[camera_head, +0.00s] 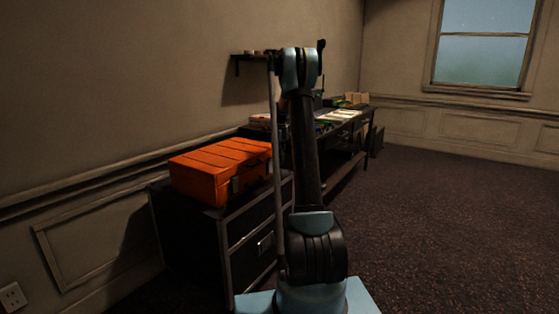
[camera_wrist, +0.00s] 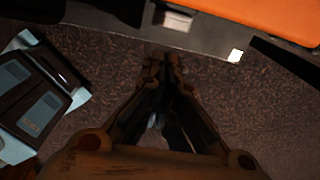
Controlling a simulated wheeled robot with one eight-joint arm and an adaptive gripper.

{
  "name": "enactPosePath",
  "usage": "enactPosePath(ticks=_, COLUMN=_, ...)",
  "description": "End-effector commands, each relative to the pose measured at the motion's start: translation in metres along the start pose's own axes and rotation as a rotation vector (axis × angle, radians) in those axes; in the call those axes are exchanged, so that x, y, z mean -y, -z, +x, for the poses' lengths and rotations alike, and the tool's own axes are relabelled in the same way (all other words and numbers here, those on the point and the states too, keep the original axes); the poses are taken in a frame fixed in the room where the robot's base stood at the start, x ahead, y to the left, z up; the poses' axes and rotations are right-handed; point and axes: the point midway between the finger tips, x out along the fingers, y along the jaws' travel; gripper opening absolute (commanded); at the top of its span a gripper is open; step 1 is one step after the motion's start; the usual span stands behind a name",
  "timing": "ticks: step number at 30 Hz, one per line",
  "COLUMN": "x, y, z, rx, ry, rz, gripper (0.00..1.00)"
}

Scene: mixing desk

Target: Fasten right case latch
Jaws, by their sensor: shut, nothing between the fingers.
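The orange case (camera_head: 215,170) sits on top of the dark cabinet, and its lid looks down. One grey latch (camera_head: 235,185) shows on its front face. The right part of that face is partly behind my arm, so I cannot make out the right latch or its state. In the wrist view a corner of the orange case (camera_wrist: 270,14) shows at the upper right, with no latch clear on it. My gripper (camera_wrist: 163,62) is shut and empty, pointing over the carpet beside the cabinet front, apart from the case. My gripper is not clear in the head view.
The dark cabinet (camera_head: 185,232) has drawers with a pale handle (camera_head: 266,243). Behind it stands a long desk (camera_head: 350,128) with several items on it. A wall shelf (camera_head: 250,56) hangs above. Open carpet (camera_head: 450,200) lies to the right.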

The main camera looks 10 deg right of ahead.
Motion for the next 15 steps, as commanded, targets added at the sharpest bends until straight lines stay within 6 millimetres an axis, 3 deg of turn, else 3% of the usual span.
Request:
enactPosePath(ticks=10, x=0.006, y=0.034, z=0.002, rx=-0.001, ry=-0.001, rz=0.001, gripper=0.00)
enactPosePath(ticks=15, x=0.005, y=0.022, z=-0.028, rx=-0.001, ry=-0.001, rz=-0.003, gripper=0.00)
